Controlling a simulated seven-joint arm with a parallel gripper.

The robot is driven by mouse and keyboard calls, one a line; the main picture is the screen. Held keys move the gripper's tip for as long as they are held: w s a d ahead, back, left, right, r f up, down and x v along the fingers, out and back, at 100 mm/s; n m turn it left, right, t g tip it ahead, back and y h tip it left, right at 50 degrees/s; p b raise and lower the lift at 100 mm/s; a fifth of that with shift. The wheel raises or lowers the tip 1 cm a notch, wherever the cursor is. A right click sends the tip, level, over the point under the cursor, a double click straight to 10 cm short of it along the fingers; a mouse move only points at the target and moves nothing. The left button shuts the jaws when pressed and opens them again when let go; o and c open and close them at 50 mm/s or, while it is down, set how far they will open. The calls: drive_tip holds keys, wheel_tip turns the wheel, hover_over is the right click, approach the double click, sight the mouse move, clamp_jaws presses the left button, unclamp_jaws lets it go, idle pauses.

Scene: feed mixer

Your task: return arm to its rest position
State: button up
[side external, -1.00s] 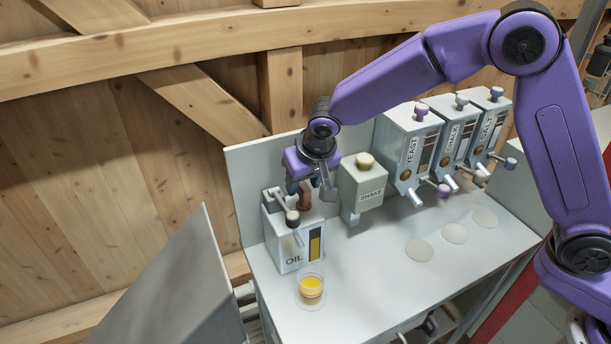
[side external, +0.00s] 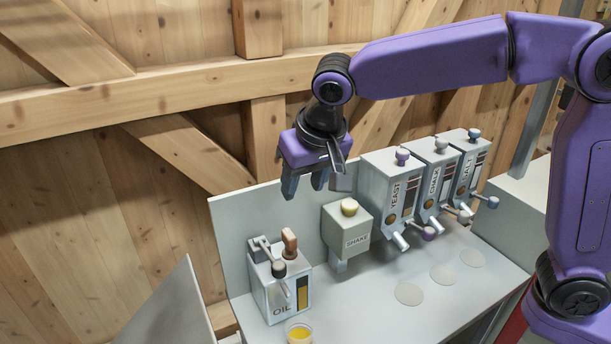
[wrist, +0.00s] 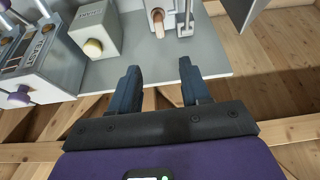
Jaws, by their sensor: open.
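My gripper (side external: 305,185) is open and empty. It hangs in the air above the oil dispenser (side external: 277,296), apart from it, with its fingers pointing down. In the wrist view my gripper (wrist: 160,85) shows two spread fingers with nothing between them. A clear cup (side external: 299,332) with yellow liquid stands in front of the oil dispenser, cut by the lower picture edge.
The shake box (side external: 346,230) stands right of the oil dispenser. The yeast (side external: 388,192), chalk and salt dispensers stand farther right. Flat round discs (side external: 409,294) lie on the counter. A wooden beam wall (side external: 150,95) is behind. A grey panel (side external: 170,312) leans at lower left.

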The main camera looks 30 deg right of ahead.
drive_tip(key=shift+s+r, duration=0.25)
drive_tip(key=shift+r, duration=0.3)
